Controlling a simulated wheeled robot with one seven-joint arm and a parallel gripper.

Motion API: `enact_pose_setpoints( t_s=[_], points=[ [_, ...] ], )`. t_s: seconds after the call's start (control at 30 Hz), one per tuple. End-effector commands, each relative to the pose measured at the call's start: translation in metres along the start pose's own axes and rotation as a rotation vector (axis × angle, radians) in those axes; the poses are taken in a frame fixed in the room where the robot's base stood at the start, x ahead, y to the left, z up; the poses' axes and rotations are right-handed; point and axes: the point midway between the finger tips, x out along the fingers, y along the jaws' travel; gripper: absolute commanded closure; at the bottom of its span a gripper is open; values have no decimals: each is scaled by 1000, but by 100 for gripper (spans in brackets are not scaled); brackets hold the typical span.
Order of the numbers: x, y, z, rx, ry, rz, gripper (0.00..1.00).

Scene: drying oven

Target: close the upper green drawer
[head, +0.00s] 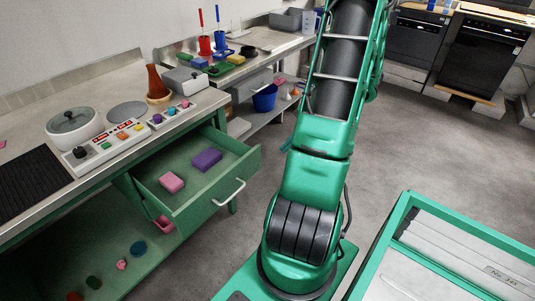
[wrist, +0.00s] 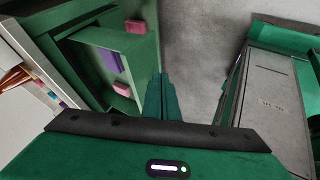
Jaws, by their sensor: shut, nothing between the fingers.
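The upper green drawer (head: 185,207) is pulled well out from under the counter in the head view. A pink block (head: 171,182) and a purple block (head: 206,159) lie inside it. Its pale handle (head: 228,193) is on the front panel. In the wrist view, the green drawer area (wrist: 88,38) is at upper left, with the purple block (wrist: 109,60) and pink pieces visible. My gripper (wrist: 161,78) is shut and empty, its fingers pointing up the picture, just right of that area. Contact with the drawer cannot be told. The head view does not show my gripper.
A pot (head: 74,130), a button panel (head: 108,140) and a brown vase (head: 156,84) stand on the counter. Several small objects lie on the lower shelf (head: 165,258). A green-framed unit (head: 400,214) is at right. Grey floor (head: 410,140) is clear beyond my arm.

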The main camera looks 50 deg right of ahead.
Motion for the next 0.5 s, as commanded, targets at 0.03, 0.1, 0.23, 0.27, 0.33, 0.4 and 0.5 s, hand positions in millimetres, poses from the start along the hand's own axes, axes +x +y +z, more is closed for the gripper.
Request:
enact_pose_setpoints(
  t_s=[0.03, 0.1, 0.23, 0.27, 0.33, 0.4, 0.5],
  points=[
    [4, 0, 0, -1, 2, 1, 100],
    [13, 0, -1, -2, 4, 0, 100],
    [35, 0, -1, 0, 4, -2, 100],
    [40, 0, -1, 0, 5, -2, 100],
    [54, 0, -2, -1, 5, -2, 100],
    [67, -1, -2, 1, 5, -3, 100],
    [86, -1, -2, 2, 5, -2, 100]
  ],
)
